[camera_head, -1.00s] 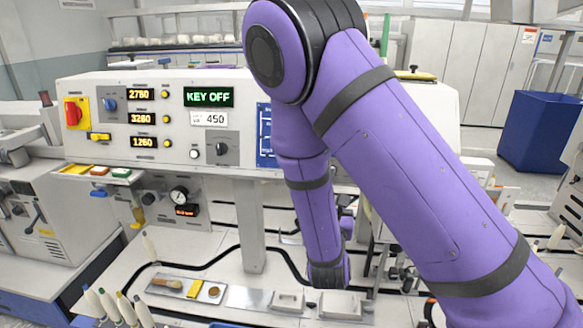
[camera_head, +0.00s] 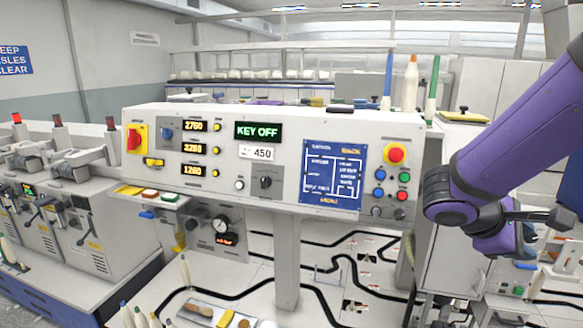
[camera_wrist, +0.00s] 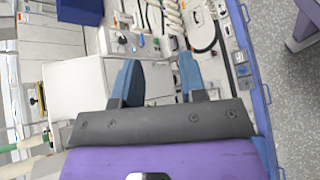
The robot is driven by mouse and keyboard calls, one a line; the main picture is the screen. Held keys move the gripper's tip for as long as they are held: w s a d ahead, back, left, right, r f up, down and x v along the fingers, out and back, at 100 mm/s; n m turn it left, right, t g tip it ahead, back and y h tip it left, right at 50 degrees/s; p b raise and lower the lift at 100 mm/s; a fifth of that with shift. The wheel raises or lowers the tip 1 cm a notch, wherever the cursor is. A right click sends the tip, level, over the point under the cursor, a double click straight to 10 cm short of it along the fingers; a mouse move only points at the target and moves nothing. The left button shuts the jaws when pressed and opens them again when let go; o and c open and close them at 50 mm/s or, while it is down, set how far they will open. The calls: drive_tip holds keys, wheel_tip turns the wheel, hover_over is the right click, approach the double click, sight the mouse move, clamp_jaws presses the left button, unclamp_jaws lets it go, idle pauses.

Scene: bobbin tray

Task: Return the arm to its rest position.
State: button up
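My purple arm (camera_head: 520,140) comes in from the right edge of the head view and bends beside the right end of the control panel. The fingers stand in front of a white cabinet and part of the workbench, apparently clear of both.
The control panel (camera_head: 225,160) reads KEY OFF and has a red button (camera_head: 396,153) near my arm. A grey machine (camera_head: 75,225) is at left. The wrist view shows a blue bin (camera_wrist: 80,11) and grey floor (camera_wrist: 295,80).

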drive_tip(key=s+a+r+m+t+y, duration=0.5)
drive_tip(key=s+a+r+m+y, duration=0.3)
drive_tip(key=y, duration=0.4)
drive_tip(key=shift+s+a+r+m, duration=0.4)
drive_tip(key=shift+s+a+m, duration=0.2)
drive_tip(key=shift+s, duration=0.6)
drive_tip(key=shift+o, duration=0.4)
